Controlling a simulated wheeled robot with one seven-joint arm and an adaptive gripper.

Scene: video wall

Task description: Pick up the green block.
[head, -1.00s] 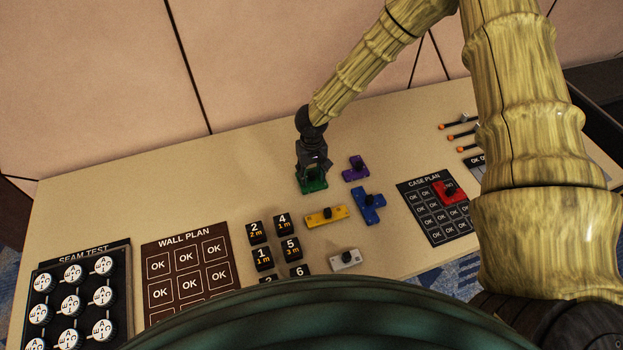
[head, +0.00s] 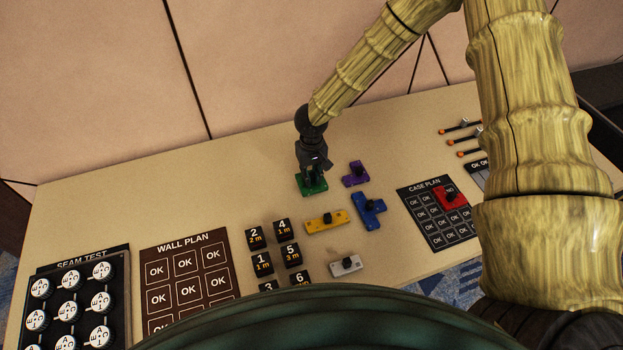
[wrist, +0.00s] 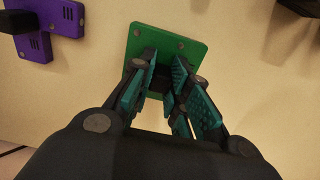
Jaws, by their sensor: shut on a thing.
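The green block (head: 312,184) is a flat plate near the back middle of the table in the head view. It also shows in the wrist view (wrist: 165,42), where a dark knob stands up from it between the fingers. My gripper (head: 312,170) is directly above the plate, pointing down. In the wrist view my gripper (wrist: 168,80) has its teal finger pads on either side of the knob, shut on it. The knob is mostly hidden by the fingers. I cannot tell whether the plate is clear of the table.
Close by on the table (head: 120,205) are a purple block (head: 355,173), a blue block (head: 367,212), a yellow block (head: 326,222) and a grey block (head: 346,265). A red block (head: 452,197) lies on the case plan board (head: 422,222). The table left of my gripper is bare.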

